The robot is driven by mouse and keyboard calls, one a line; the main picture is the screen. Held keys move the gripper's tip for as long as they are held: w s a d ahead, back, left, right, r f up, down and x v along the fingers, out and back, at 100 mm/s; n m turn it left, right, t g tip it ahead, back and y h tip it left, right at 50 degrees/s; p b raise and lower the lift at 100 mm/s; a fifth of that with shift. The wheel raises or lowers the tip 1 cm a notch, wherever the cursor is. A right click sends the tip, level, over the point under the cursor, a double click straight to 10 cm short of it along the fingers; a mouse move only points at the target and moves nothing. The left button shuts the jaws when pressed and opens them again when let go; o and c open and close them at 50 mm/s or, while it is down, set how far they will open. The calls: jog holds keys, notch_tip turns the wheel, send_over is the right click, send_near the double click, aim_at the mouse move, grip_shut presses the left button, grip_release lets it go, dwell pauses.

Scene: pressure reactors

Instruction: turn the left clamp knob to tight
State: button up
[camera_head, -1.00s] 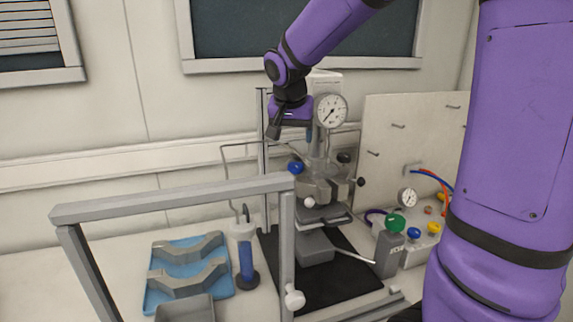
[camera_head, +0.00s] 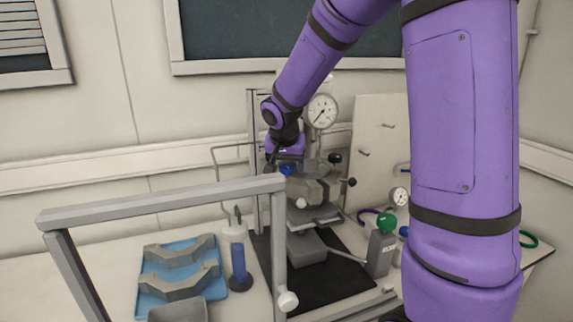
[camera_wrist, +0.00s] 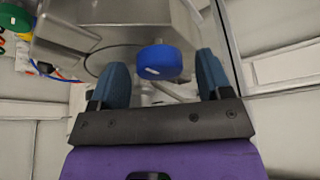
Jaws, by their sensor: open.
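The left clamp knob (camera_head: 287,169) is a blue knob on the left of the grey reactor head (camera_head: 318,186), partly covered by my gripper in the head view. In the wrist view the blue knob (camera_wrist: 160,62) shows whole, with a white mark on its face. My gripper (camera_wrist: 163,74) is open there, one blue-grey finger on each side of the knob, with gaps on both sides. Whether the fingers reach its depth is unclear. In the head view my gripper (camera_head: 283,157) points down at the knob.
A pressure gauge (camera_head: 322,111) rises behind the reactor head. A grey frame (camera_head: 160,200) stands in front. A blue tray (camera_head: 160,262) with grey clamp halves lies at left, near a blue cylinder (camera_head: 238,262). A green-topped valve (camera_head: 387,223) is at right.

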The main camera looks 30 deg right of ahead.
jog(key=c, duration=0.9)
jog(key=shift+c, duration=0.2)
jog(key=m, duration=0.2)
jog(key=m+g+h, duration=0.1)
jog(key=m, duration=0.1)
jog(key=shift+w+a+m, duration=0.1)
jog(key=shift+a+m, duration=0.05)
jog(key=shift+m, duration=0.25)
jog(key=m+g, duration=0.1)
jog(key=m, duration=0.1)
jog(key=m+g, duration=0.1)
jog(key=m, duration=0.2)
jog(key=shift+w+g+h, duration=0.1)
jog(key=shift+g+h, duration=0.2)
jog(key=shift+h, duration=0.1)
jog(key=m+g, duration=0.1)
jog(key=m, duration=0.4)
jog(key=shift+g, duration=0.4)
jog(key=m, duration=0.2)
jog(key=m+g+y, duration=0.1)
jog(key=m, duration=0.1)
jog(key=shift+m+y, duration=0.3)
